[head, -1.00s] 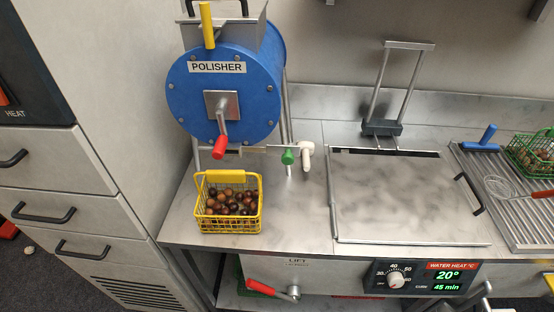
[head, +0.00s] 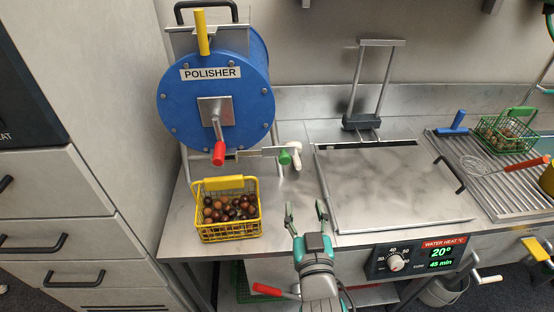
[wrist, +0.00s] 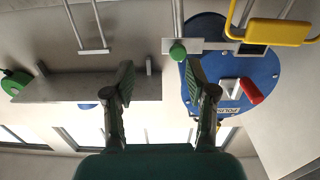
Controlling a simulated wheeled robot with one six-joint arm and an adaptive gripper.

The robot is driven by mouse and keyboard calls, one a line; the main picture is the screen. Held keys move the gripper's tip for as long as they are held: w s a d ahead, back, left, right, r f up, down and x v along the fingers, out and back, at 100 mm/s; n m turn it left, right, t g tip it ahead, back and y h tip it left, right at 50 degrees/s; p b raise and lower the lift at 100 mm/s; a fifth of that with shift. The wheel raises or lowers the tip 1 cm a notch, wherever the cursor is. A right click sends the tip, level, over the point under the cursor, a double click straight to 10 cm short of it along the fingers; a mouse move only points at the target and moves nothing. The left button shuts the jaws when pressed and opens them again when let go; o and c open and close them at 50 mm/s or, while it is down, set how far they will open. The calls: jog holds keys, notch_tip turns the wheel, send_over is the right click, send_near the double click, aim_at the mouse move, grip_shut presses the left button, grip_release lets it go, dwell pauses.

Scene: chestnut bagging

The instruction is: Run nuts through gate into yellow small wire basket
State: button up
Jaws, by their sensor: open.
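The yellow small wire basket (head: 230,230) stands upright on the counter below the polisher and holds several brown nuts (head: 232,208). A flat metal gate bar (head: 255,152) with a green knob (head: 284,157) sticks out at the drum's lower right; the knob also shows in the wrist view (wrist: 178,52). My gripper (head: 306,210) is open and empty at the counter's front edge, right of the basket and apart from it.
A lidded marble-look panel (head: 390,185) with a tall lift handle (head: 378,75) lies right of the polisher. A green wire basket (head: 505,135) and a whisk (head: 478,165) lie on the ribbed drainer at right. A red lever (head: 268,290) sits below the counter edge.

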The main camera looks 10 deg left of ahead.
aim_at(285, 160)
jog(key=w+a+r, duration=0.1)
jog(key=w+a, duration=0.1)
jog(key=w, duration=0.2)
jog(key=w+a+r, duration=0.1)
jog(key=w+a, duration=0.1)
jog(key=w, duration=0.2)
jog(key=w+a+r, duration=0.2)
jog(key=w, duration=0.2)
jog(key=shift+a, duration=0.35)
grip_shut()
